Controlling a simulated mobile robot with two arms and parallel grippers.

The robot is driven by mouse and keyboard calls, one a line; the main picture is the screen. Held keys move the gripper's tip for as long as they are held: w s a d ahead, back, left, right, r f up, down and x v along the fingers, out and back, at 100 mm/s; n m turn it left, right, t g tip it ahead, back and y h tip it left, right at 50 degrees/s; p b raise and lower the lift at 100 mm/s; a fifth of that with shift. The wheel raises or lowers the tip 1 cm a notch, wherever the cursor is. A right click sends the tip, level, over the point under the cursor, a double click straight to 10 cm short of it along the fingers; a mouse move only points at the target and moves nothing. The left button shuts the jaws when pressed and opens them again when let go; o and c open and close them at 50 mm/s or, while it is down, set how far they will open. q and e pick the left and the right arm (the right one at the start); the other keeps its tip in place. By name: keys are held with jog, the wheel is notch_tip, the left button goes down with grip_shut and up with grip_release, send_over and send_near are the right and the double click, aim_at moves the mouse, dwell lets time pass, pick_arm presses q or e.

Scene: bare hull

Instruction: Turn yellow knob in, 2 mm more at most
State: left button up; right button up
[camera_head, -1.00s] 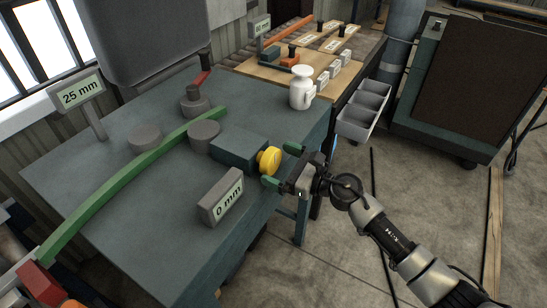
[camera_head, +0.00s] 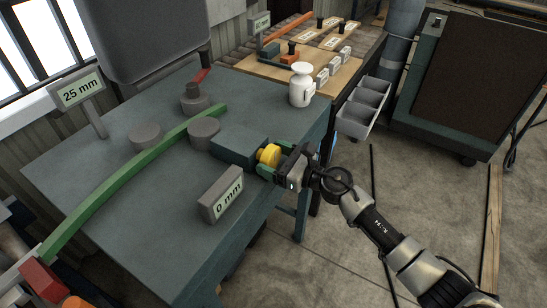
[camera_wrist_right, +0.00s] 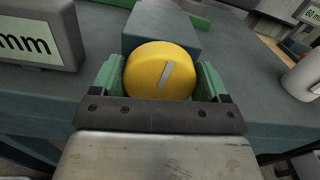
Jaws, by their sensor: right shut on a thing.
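The yellow knob (camera_head: 268,155) sits on the right end of a dark blue-grey block (camera_head: 236,146) on the bench. My right gripper (camera_head: 270,162) is at the knob, its green fingers on either side of it. In the right wrist view the knob (camera_wrist_right: 161,72) fills the space between the fingers, and a pale slanted mark shows on its face. A green curved bar (camera_head: 130,180) lies against grey round posts (camera_head: 204,133). The display block (camera_head: 221,194) reads "0 mm", and the sign at the left (camera_head: 79,90) reads "25 mm".
A white jug (camera_head: 301,85) stands at the bench's back right corner. A red-handled lever (camera_head: 196,94) stands behind the posts. Grey bins (camera_head: 363,108) hang beyond the bench's right side. The floor right of the bench is mostly clear.

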jog(key=m+p, duration=0.1)
jog(key=m, duration=0.2)
jog(key=shift+r, duration=0.15)
jog(key=shift+w+m, duration=0.1)
jog(key=shift+m, duration=0.8)
jog(key=o, duration=0.9)
jog(key=b+v, duration=0.2)
jog(key=v, duration=0.9)
